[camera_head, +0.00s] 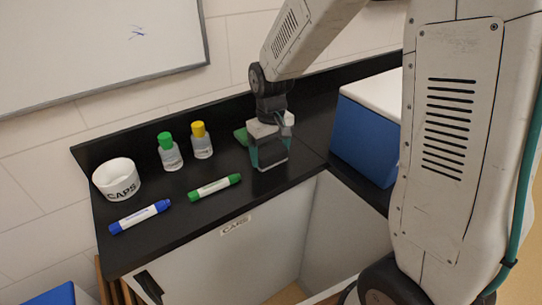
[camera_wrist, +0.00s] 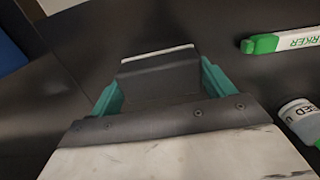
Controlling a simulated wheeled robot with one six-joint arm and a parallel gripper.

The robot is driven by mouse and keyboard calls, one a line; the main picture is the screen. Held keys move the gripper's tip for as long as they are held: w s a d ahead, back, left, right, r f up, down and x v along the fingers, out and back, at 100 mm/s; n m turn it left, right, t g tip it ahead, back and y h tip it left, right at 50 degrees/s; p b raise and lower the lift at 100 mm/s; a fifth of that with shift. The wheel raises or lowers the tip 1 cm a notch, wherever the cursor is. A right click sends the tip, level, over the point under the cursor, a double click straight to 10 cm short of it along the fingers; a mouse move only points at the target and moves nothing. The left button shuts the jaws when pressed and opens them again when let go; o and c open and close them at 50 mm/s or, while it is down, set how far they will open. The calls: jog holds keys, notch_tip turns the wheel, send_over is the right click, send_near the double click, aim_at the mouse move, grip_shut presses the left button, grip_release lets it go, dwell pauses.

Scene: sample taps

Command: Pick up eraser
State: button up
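My gripper (camera_head: 270,162) points down over the black counter, near its front edge at the inner corner. Its teal fingers also show in the wrist view (camera_wrist: 161,82), one on each side of a dark block with a white strip along its far edge. This block, which looks like the eraser (camera_wrist: 160,76), fills the space between the fingers, and they appear to press on its sides. I cannot tell whether it touches the counter or hangs just above it.
A green marker (camera_head: 215,187) and a blue marker (camera_head: 140,216) lie left of my gripper. Behind them stand a green-capped bottle (camera_head: 171,157), a yellow-capped bottle (camera_head: 202,146) and a white CAPS cup (camera_head: 117,180). A green item (camera_head: 241,136) lies behind my gripper. A blue box (camera_head: 364,140) stands right.

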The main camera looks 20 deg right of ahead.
aim_at(271, 150)
jog(key=c, duration=0.3)
jog(key=shift+c, duration=0.2)
jog(key=shift+r, duration=0.1)
jog(key=shift+r, duration=0.55)
notch_tip(271, 150, up, 2)
jog(key=shift+r, duration=0.25)
jog(key=s+a+r, duration=0.1)
jog(key=s, duration=1.5)
jog(key=shift+a, duration=0.35)
jog(key=shift+r, duration=0.1)
jog(key=shift+o, duration=0.9)
jog(key=shift+w, duration=0.1)
jog(key=shift+c, duration=0.5)
